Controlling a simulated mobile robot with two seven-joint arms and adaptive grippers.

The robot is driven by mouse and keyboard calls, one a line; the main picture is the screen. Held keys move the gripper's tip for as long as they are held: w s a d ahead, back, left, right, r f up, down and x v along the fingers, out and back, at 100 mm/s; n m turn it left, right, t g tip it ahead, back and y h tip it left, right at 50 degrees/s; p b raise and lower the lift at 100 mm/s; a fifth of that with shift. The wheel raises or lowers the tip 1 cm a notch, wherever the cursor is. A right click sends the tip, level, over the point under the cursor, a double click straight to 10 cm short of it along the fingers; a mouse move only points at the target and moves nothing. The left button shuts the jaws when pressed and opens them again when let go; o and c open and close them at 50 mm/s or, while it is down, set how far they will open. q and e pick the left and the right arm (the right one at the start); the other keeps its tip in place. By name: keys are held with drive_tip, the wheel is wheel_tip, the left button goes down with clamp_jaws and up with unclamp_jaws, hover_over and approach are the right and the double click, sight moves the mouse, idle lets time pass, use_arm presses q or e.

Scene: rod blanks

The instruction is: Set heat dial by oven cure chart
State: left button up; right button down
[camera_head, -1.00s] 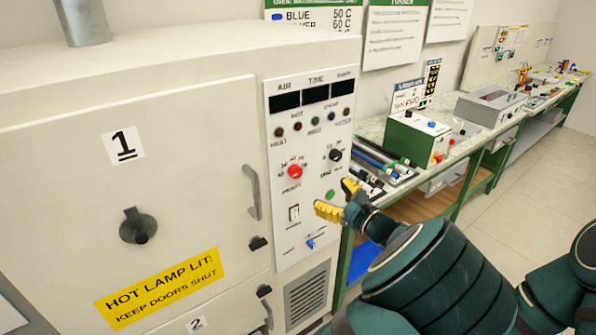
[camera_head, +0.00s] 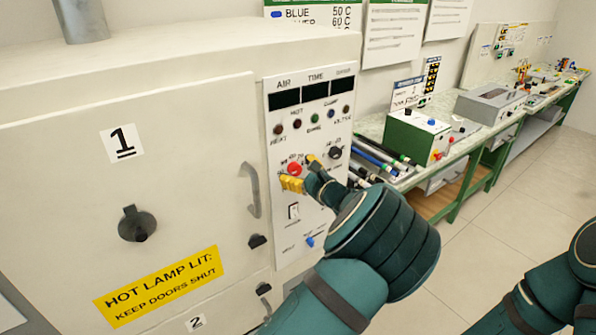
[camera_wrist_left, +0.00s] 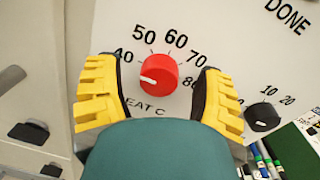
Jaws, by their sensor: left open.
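The red heat dial (camera_head: 294,168) sits on the white control panel of the oven. In the left wrist view the dial (camera_wrist_left: 158,75) has a white pointer aimed left, a little below the 40 mark; 50, 60 and 70 also show around it. My left gripper (camera_head: 302,172) is open at the dial, with one yellow finger on each side; gaps show between fingers and dial in the left wrist view. The oven cure chart (camera_head: 312,17) on the wall reads BLUE 50 C, with a partly cut-off 60 C row below. My right gripper is out of view.
A black dial (camera_head: 335,152) is right of the heat dial, and a rocker switch (camera_head: 294,211) and blue knob (camera_head: 310,241) are below. A door handle (camera_head: 251,190) stands out to the left. Rods (camera_head: 372,160) lie on the bench (camera_head: 455,150) at right.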

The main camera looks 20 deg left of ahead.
use_arm(q)
clamp_jaws()
drive_tip(key=shift+r+m+p, duration=0.15)
drive_tip(key=shift+m+p, duration=0.35)
drive_tip(key=shift+p, duration=0.35)
drive_tip(key=m+p, duration=0.5)
drive_tip(key=p, duration=0.1)
drive_tip(key=shift+w+m+t, duration=0.1)
drive_tip(key=shift+m+t, duration=0.2)
drive_tip(key=shift+d+m+p, duration=0.1)
drive_tip(key=shift+m+p, duration=1.1)
drive_tip(key=shift+m, duration=0.1)
unclamp_jaws()
drive_tip(key=shift+f, duration=0.2)
